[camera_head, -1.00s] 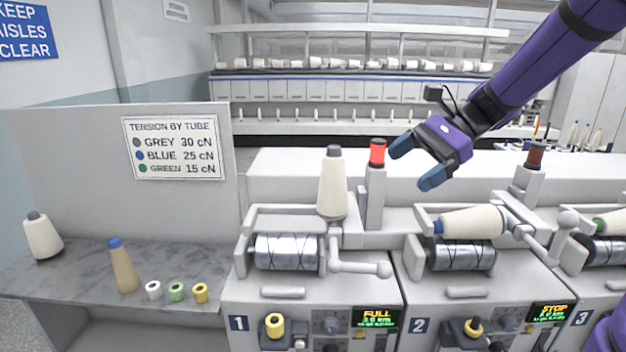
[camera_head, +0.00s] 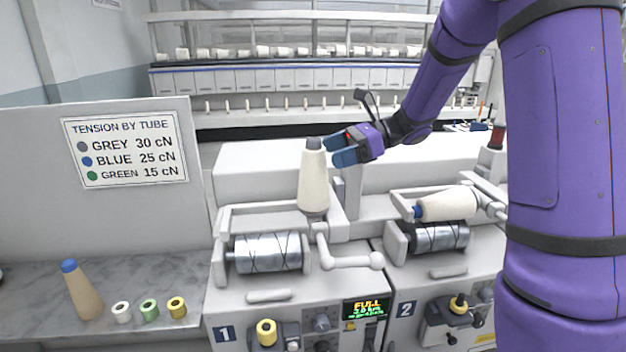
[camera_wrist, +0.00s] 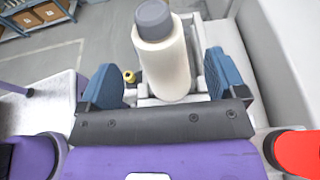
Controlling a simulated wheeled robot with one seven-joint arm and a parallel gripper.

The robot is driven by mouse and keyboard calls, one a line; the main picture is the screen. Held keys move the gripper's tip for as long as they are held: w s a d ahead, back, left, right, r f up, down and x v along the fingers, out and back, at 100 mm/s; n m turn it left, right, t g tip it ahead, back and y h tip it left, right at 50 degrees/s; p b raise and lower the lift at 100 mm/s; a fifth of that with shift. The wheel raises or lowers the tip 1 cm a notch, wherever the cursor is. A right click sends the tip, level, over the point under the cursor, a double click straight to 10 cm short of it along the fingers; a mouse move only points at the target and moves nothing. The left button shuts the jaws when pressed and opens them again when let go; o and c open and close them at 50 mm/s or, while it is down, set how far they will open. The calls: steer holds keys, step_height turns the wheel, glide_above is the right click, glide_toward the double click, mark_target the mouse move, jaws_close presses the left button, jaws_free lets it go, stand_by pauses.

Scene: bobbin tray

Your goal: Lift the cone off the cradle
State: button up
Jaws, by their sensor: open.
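The cone (camera_head: 313,185) is cream with a grey tube tip and stands upright at the cradle (camera_head: 335,225) of machine 1. In the wrist view the cone (camera_wrist: 162,70) is seen from near its grey top, in the space between my two blue fingers. My gripper (camera_head: 334,152) is open in the head view, its fingertips beside the cone's upper part. In the wrist view my gripper (camera_wrist: 165,82) has a finger on each side of the cone, with a gap visible at the left.
A second cream cone (camera_head: 447,204) with a blue tip lies on machine 2. A blue-tipped tan tube (camera_head: 82,291) and small white, green and yellow bobbins (camera_head: 149,309) stand on the left counter.

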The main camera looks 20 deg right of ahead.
mark_target(324, 153)
steer(key=shift+r+x, duration=0.2)
steer(key=shift+x, duration=2.5)
steer(key=c, duration=1.3)
steer(key=shift+r, duration=6)
